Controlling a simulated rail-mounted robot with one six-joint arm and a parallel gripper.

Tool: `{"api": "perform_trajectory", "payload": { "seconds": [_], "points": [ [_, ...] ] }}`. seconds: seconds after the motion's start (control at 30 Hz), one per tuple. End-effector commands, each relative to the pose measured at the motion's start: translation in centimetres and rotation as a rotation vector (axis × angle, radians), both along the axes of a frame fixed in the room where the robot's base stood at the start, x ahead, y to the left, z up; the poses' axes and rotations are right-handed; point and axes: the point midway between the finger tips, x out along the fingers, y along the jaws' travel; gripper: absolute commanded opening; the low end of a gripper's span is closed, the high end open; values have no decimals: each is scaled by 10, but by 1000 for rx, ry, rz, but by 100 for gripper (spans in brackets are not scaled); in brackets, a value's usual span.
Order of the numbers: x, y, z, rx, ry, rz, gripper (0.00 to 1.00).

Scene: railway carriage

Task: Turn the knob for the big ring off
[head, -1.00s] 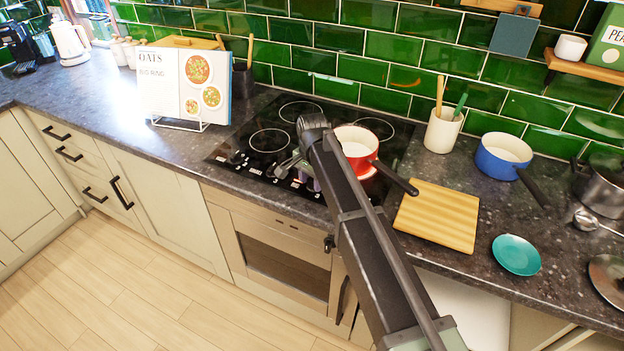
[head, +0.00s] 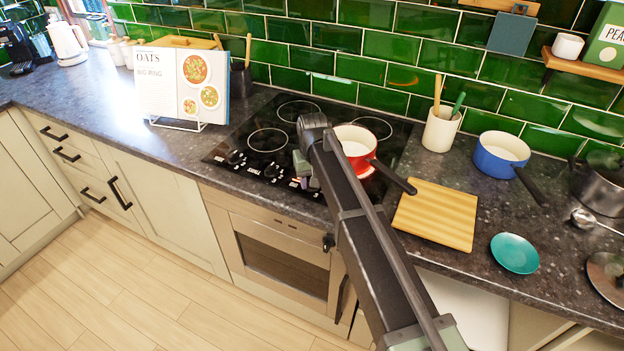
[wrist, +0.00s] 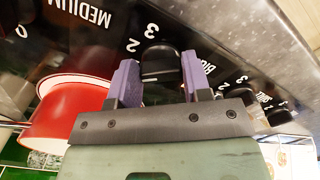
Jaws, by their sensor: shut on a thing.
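My gripper (wrist: 160,68) has its two purple fingers shut on a black knob (wrist: 160,57) of the hob's front row. The printed word "BIG" stands just right of this knob in the wrist view, and the digits 3 and 2 are at its left. In the head view my arm hides most of the gripper and the held knob. The black glass hob (head: 232,140) has several ring outlines. Other knobs (head: 236,157) show left of my gripper. I cannot read the held knob's pointer.
A cookbook (head: 160,85) and a wooden board (head: 436,215) flank the hob.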

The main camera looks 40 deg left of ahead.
Motion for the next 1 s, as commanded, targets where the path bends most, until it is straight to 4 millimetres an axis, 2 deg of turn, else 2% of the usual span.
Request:
{"api": "perform_trajectory", "payload": {
  "seconds": [0.6, 1.0],
  "points": [
    [3, -2, 0, -1, 1, 573, 21],
    [4, -2, 0, -1, 0, 827, 21]
  ]
}}
